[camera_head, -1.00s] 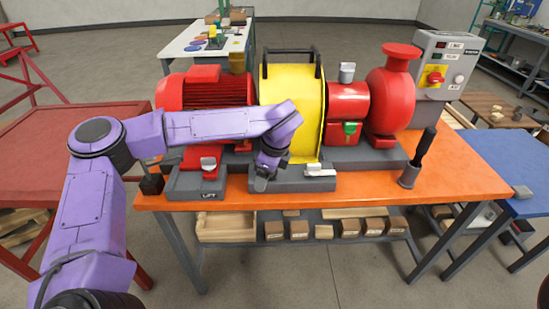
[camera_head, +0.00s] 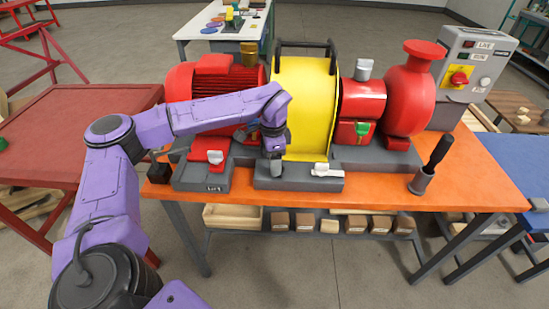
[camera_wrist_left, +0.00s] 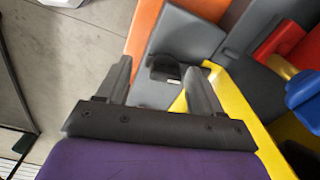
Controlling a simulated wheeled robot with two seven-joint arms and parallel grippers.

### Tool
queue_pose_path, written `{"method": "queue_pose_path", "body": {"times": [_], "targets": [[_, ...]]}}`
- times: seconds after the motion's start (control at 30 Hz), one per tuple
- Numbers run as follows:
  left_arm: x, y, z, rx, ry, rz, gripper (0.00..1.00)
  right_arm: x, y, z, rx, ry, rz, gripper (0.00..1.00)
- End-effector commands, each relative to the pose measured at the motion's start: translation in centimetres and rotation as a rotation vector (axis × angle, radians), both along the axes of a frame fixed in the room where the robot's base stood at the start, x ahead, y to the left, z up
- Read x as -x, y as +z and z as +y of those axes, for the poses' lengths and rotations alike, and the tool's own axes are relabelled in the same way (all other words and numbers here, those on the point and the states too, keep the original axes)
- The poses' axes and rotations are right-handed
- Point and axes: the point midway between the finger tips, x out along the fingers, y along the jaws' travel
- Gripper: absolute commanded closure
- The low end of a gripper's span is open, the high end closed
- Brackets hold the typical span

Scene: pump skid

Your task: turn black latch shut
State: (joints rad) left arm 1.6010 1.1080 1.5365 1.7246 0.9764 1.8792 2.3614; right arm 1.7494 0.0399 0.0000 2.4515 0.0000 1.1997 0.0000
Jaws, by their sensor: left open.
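A small black latch (camera_wrist_left: 164,68) with a pale mark shows in the left wrist view, on the grey base beside the yellow guard. My left gripper (camera_wrist_left: 159,70) is open, with one finger on each side of the latch in that view; contact cannot be told. In the head view my left gripper (camera_head: 276,169) points down at the grey base (camera_head: 300,184), at the lower left of the yellow guard (camera_head: 304,105). It hides the black latch there. My right gripper is not in view.
A pale latch (camera_head: 326,170) sits on the same base to the right. The red motor (camera_head: 213,82) stands left and the red pump (camera_head: 408,100) right. A black-handled tool in a holder (camera_head: 421,182) stands on the orange bench (camera_head: 470,168). The bench's front strip is mostly clear.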

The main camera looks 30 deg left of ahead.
Motion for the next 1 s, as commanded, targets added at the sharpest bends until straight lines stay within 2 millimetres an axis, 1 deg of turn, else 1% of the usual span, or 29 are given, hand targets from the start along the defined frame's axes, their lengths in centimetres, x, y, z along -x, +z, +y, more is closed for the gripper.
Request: {"method": "queue_pose_path", "body": {"times": [0.03, 0.07, 0.27, 0.3, 0.37, 0.4, 0.47, 0.5, 0.67, 0.8, 0.9, 1.0], "targets": [[0.0, -1.0, -0.2, -0.003, -0.008, 0.014, 0.3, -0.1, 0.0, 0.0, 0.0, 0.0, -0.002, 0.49], [-0.1, -1.1, -0.2, -0.003, -0.008, 0.015, 0.3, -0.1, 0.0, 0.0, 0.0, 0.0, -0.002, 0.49], [-0.4, -1.3, -0.2, -0.003, -0.009, 0.015, 0.3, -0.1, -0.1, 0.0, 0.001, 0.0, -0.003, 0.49], [-0.4, -1.3, -0.2, -0.003, -0.008, 0.015, 0.43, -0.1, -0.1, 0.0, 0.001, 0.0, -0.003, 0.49], [-0.4, -1.2, -0.2, -0.003, -0.008, 0.015, 0.62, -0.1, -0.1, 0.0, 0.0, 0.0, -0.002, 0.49], [-0.4, -1.2, -0.2, -0.003, -0.008, 0.015, 0.75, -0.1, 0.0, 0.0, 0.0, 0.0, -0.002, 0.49], [-0.3, -1.2, -0.1, -0.002, -0.006, 0.015, 0.95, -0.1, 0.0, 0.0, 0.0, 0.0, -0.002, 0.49], [-0.3, -1.1, -0.1, -0.002, -0.005, 0.014, 1.0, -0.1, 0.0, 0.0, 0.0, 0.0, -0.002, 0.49], [-0.4, -1.2, -0.1, -0.003, -0.028, 0.012, 1.0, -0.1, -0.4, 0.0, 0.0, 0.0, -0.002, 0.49], [-0.5, -1.2, -0.2, -0.007, -0.166, 0.007, 1.0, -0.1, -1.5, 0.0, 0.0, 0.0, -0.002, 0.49], [-0.5, -1.0, -0.1, -0.009, -0.229, 0.007, 1.0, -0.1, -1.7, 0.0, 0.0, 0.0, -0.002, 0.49], [-0.4, -0.9, -0.1, -0.008, -0.243, 0.008, 1.0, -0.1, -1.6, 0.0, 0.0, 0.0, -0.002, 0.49]]}}
